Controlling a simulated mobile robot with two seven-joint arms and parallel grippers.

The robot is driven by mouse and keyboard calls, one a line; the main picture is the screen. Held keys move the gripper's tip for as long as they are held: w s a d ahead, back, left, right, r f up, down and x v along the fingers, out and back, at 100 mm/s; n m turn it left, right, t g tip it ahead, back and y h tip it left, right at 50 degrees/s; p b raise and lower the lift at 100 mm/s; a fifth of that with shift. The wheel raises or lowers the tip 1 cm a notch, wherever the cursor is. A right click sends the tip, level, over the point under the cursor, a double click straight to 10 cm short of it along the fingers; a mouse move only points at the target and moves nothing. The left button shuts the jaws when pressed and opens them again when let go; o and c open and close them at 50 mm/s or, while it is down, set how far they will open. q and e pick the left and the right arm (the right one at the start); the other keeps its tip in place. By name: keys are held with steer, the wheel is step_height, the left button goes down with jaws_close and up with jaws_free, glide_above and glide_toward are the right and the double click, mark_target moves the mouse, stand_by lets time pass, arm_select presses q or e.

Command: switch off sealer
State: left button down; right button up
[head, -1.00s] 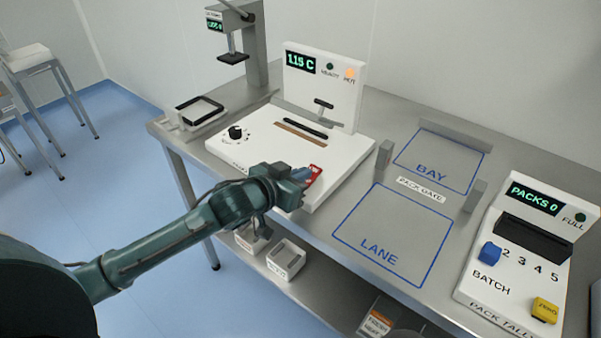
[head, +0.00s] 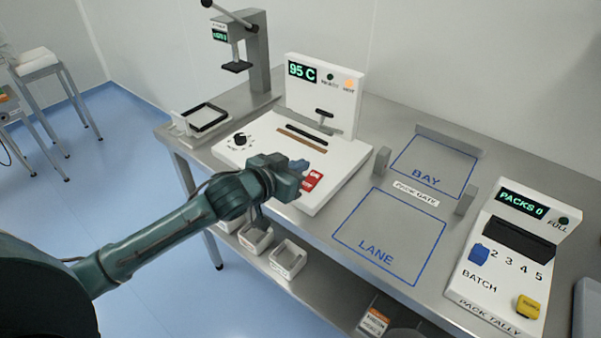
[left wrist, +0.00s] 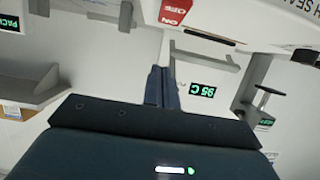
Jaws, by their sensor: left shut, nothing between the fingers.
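The heat sealer (head: 330,150) is a white machine on the steel bench with an upright back panel. Its green display (head: 302,71) reads 95 C, and an orange lamp (head: 349,84) beside it is lit. Its red switch (head: 313,181), marked ON and OFF, sits at the front right of the base. My left gripper (head: 303,165) is shut and empty, its fingertips close beside the switch; I cannot tell if they touch it. In the left wrist view, upside down, the switch (left wrist: 175,10) shows beyond the shut fingers (left wrist: 162,84).
A knob (head: 240,139) is on the sealer's left, and a small handle (head: 324,115) stands before its panel. A press (head: 253,55) and tray (head: 203,118) are at the left. The flat LANE area (head: 390,235) and BAY area are empty. The pack tally (head: 505,260) stands right.

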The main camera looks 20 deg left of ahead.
arm_select(q)
steer(key=s+a+b, duration=0.1)
steer(key=s+a, duration=0.2)
steer(key=s, duration=0.5)
steer(key=shift+s+a+f+b, duration=0.15)
steer(key=shift+s+f+b, duration=0.15)
steer(key=shift+s+b, duration=0.1)
steer(key=s+d+f+g+y, duration=0.1)
steer(key=s+d+f, duration=0.1)
steer(key=s+f, duration=0.5)
steer(key=s+d+f+n+g, duration=0.1)
steer(key=s+d+f+g, duration=0.1)
steer(key=s+f, duration=0.6)
step_height(320, 180, down, 7)
steer(key=shift+s+d+f+y, duration=0.15)
steer(key=shift+d+y, duration=0.25)
steer(key=shift+d, duration=0.35)
